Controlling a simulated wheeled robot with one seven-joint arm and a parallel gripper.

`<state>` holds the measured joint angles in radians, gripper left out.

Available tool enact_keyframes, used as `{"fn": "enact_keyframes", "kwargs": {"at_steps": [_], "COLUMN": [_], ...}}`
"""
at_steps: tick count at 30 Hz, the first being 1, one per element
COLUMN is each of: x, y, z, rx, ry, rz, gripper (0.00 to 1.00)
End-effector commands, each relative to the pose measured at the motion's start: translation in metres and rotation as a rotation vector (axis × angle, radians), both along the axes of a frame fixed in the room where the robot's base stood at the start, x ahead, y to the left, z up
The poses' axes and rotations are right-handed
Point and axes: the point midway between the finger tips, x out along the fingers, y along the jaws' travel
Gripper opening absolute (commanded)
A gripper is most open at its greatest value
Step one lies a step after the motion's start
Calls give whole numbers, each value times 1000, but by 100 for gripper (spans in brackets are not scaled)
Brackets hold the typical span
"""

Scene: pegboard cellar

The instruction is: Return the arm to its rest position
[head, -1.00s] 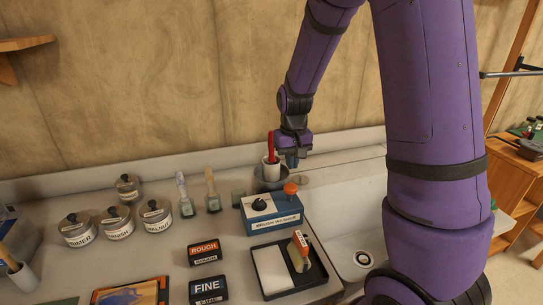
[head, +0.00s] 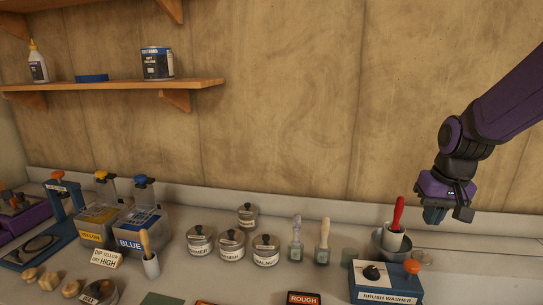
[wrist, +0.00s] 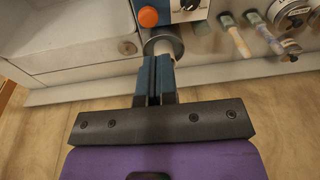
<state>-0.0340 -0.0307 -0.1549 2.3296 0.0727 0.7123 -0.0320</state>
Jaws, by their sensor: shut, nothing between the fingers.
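My gripper (head: 447,214) hangs at the right of the head view, at the end of my purple arm. Its fingers are shut with nothing between them. It is above the back of the worktop, just right of a metal cup (head: 392,247) that holds a white piece with a red handle (head: 397,213). The gripper looks apart from the red handle. In the wrist view, the two blue fingers (wrist: 154,80) lie side by side, and the metal cup (wrist: 163,40) shows past their tips.
The blue brush washer (head: 385,284) with an orange knob stands in front of the cup. Brushes (head: 322,243) and lidded tins (head: 266,250) stand to its left. The wall space around my arm is clear.

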Motion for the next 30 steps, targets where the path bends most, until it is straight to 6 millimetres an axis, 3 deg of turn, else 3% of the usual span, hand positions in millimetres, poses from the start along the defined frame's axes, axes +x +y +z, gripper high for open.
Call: {"fn": "enact_keyframes", "kwargs": {"at_steps": [6, 15, 30], "x": [-34, -85, -170], "y": [11, 23, 38], "z": [40, 80, 116], "rx": [2, -11, -61], "ry": [-73, -163, -302], "rz": [30, 70, 118], "gripper": [0, 0, 0]}}
